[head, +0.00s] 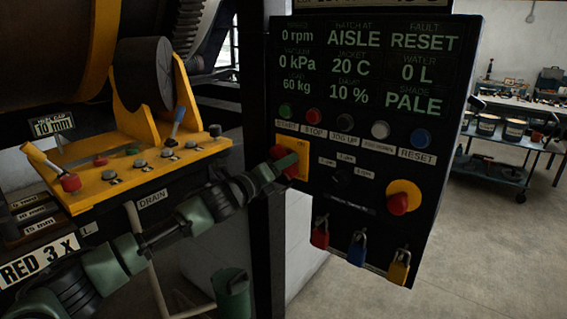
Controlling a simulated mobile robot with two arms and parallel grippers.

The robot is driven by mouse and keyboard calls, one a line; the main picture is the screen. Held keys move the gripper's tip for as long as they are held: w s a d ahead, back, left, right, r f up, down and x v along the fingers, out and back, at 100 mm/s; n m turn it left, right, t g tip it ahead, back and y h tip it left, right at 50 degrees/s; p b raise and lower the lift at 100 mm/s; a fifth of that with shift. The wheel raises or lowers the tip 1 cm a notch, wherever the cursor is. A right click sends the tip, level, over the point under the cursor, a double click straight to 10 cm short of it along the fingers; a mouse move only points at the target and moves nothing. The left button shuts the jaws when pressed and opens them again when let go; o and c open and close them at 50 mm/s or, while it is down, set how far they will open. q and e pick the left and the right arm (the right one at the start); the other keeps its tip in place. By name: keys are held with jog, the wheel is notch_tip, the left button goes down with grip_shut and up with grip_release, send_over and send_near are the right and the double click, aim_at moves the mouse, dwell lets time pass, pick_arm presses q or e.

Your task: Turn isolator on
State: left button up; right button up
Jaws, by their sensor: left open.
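The black control panel (335,235) stands in the middle of the head view. A red knob on a yellow plate (304,170), which looks like the isolator, sits at the panel's left side. My left gripper (277,168) is open in front of this knob and covers part of it. I cannot tell whether the fingers touch the knob, and its pointer position is hidden. The display (372,65) above is lit and reads 0 rpm, AISLE and RESET. My right gripper does not show.
A red mushroom button (398,203) is at the panel's lower right. Red, blue and yellow padlocks (357,250) hang below. A row of push buttons (345,122) runs above the knob. A yellow lever bracket (110,185) stands left. A workbench (500,150) is at the back right.

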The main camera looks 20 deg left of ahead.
pick_arm(q)
grip_shut()
dwell(0.3)
jog(key=n+p, duration=0.2)
jog(key=n, duration=0.1)
jog(key=shift+d+r+n+p, duration=0.1)
jog(key=shift+r+n+p, duration=0.1)
jog(key=shift+n+p, duration=0.15)
jog(key=n+p, duration=0.3)
jog(key=n, duration=0.2)
jog(key=shift+r+n, duration=0.1)
jog(key=shift+n, duration=0.15)
jog(key=n+p, duration=0.2)
jog(key=n, duration=0.2)
jog(key=shift+r, duration=0.1)
jog(key=n+p, duration=0.1)
jog(key=n, duration=0.3)
jog(key=shift+n, duration=0.3)
